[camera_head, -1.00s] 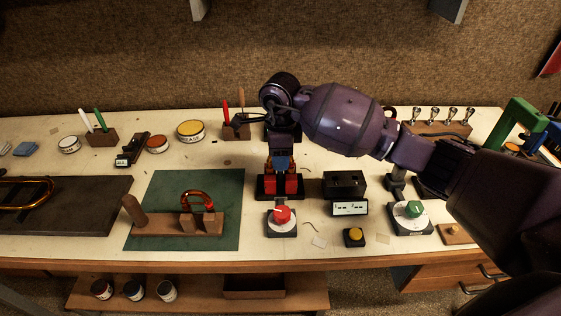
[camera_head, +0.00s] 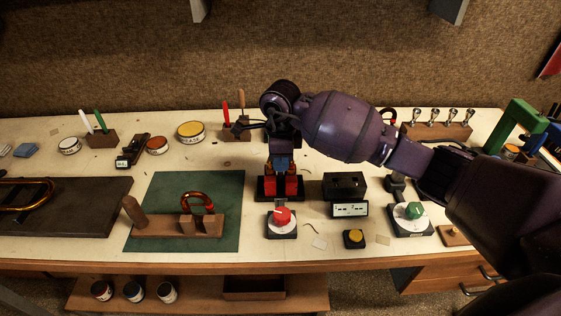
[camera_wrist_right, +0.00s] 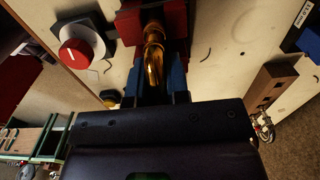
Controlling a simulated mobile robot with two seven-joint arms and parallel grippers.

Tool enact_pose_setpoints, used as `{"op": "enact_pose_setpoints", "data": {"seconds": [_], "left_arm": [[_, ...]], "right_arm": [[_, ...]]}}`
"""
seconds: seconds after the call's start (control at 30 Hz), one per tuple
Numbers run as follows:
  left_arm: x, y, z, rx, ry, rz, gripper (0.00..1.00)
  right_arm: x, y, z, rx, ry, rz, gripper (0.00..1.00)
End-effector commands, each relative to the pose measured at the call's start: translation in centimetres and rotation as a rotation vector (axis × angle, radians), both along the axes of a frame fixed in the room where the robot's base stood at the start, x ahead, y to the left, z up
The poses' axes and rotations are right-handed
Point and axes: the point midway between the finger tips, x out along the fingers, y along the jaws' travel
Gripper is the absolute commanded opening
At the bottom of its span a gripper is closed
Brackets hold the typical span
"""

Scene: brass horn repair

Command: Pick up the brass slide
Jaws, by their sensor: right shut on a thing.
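My right gripper (camera_head: 281,163) points down at the red-jawed holder (camera_head: 270,188) in the middle of the bench. In the right wrist view, its blue fingers (camera_wrist_right: 154,82) are shut on a brass slide (camera_wrist_right: 153,55). The shiny curved slide sits between the red blocks (camera_wrist_right: 130,30) of the holder. In the head view that slide is hidden by my gripper and the red jaws. A brass loop (camera_head: 40,205) lies on the dark mat. My left gripper is out of view.
A red-knob unit (camera_head: 282,217) stands just in front of the holder. A black box (camera_head: 344,184), yellow button (camera_head: 354,237) and green-knob unit (camera_head: 410,215) are to its right. A tool block (camera_head: 236,131) stands behind left. The bench between mat and tins is partly clear.

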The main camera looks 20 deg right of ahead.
Motion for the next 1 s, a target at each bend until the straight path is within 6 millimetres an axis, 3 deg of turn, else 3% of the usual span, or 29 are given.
{"op": "enact_pose_setpoints", "data": {"seconds": [0.27,0.7,1.0], "left_arm": [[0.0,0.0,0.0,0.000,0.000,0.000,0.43],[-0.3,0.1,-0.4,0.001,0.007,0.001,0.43],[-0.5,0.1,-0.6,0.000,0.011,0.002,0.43]], "right_arm": [[0.1,0.0,3.2,0.000,-0.007,0.001,0.00],[0.1,0.0,14.2,0.000,-0.006,0.002,0.00],[0.1,0.0,19.0,0.000,-0.003,0.001,0.00]]}}
